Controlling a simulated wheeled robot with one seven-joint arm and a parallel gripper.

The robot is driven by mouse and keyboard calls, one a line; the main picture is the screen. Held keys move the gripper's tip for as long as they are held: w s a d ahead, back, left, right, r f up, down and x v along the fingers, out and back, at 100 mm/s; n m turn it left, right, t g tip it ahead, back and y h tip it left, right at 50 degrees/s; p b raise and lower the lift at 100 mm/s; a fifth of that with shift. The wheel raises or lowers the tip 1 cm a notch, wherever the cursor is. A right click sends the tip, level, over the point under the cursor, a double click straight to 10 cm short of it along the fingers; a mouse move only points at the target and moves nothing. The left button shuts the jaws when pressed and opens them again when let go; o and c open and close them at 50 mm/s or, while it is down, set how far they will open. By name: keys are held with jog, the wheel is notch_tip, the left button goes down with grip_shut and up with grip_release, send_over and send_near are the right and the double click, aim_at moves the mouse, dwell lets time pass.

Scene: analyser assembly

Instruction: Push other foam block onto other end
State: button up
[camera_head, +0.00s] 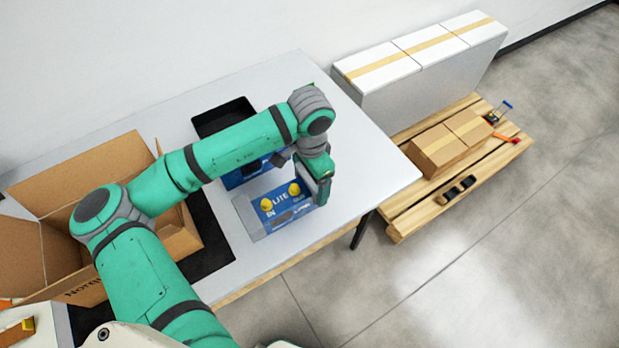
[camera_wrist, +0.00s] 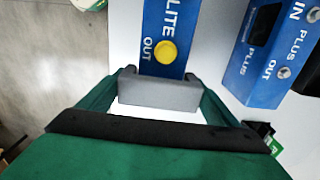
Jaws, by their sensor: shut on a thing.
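The blue LITE analyser (camera_head: 283,207) lies on the table with two yellow caps on top. A grey foam block (camera_head: 247,216) sits at its left end in the head view. My gripper (camera_head: 323,192) is low at the analyser's right end. In the wrist view my gripper (camera_wrist: 160,88) is shut on the other grey foam block (camera_wrist: 158,96). That block is lined up with the OUT end of the analyser (camera_wrist: 171,30), right up against it. I cannot tell how far it sits over that end. My gripper hides this block in the head view.
A second blue unit, marked PLUS (camera_wrist: 262,65), stands close beside the analyser. A black tray (camera_head: 222,117) is behind it. An open cardboard box (camera_head: 90,180) on a black mat (camera_head: 216,247) is at the left. The table's front edge is close to the analyser.

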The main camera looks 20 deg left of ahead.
jog(key=shift+f, duration=0.85)
dwell(0.7)
jog(key=o, duration=0.9)
jog(key=shift+o, duration=0.2)
jog(key=shift+r, duration=0.1)
jog(key=shift+r, duration=2.7)
jog(key=shift+a+r, duration=0.1)
jog(key=shift+r, duration=0.65)
jog(key=shift+s, duration=0.15)
